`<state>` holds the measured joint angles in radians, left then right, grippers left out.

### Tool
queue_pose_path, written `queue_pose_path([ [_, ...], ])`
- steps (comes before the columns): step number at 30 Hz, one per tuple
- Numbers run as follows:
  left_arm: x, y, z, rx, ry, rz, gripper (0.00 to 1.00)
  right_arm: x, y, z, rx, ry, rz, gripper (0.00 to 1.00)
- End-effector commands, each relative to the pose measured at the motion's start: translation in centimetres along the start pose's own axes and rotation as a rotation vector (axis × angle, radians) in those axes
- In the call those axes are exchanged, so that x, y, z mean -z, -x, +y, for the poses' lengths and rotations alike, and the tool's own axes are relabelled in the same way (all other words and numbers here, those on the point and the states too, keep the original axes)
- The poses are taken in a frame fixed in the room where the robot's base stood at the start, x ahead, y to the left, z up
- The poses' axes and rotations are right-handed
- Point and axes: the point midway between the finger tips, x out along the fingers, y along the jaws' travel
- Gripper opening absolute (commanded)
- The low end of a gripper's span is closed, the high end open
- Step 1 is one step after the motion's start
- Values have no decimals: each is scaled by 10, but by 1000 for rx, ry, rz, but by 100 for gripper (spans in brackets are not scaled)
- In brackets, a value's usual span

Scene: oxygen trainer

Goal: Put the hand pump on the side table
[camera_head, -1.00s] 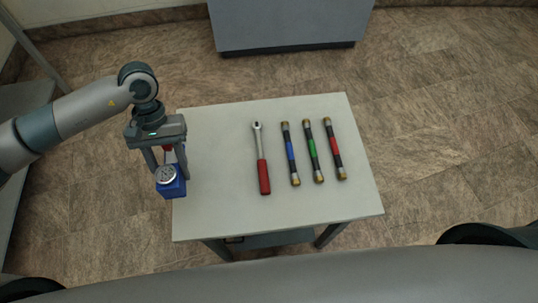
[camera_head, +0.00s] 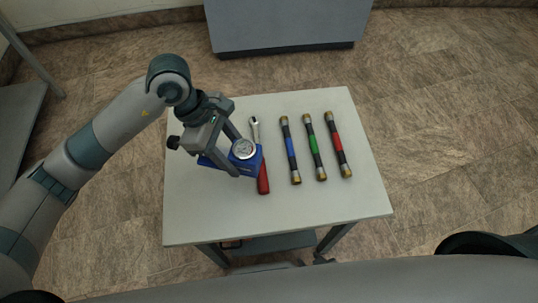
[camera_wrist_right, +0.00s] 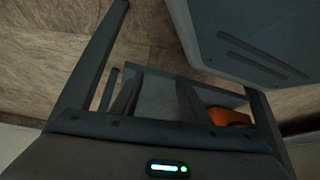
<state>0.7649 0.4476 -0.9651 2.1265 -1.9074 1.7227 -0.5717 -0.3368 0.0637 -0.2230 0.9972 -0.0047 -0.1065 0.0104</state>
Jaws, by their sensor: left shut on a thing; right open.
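The hand pump is a blue block with a round dial gauge (camera_head: 243,149) on it. My left gripper (camera_head: 238,158) is shut on it and holds it over the left half of the grey side table (camera_head: 205,222). I cannot tell how far the pump is above the tabletop. It hides part of the red-handled ratchet (camera_head: 263,184). My right gripper (camera_wrist_right: 185,60) shows only in the right wrist view, open, with no pump between its fingers.
Three banded rods lie on the table's right half: blue (camera_head: 290,150), green (camera_head: 314,148) and red (camera_head: 337,146). The table's front left is clear. A grey cabinet (camera_head: 285,30) stands behind. An unclear orange thing (camera_wrist_right: 228,116) shows in the right wrist view.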

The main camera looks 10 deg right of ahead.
Motion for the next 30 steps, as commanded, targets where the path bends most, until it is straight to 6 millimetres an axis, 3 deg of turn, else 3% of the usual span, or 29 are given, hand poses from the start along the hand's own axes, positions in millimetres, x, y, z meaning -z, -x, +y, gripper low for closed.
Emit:
queue_pose_path([
  [6, -26, -5, 10, -92, 212, -3, 3, 31, -9, -6, 7, -2, 83, 41],
  [12, -38, -5, 14, -138, 329, -1, 3, 47, -10, -9, 11, -3, 123, 41],
  [30, -40, -4, 15, -149, 359, 1, 3, 51, -10, -9, 11, -3, 132, 41],
])
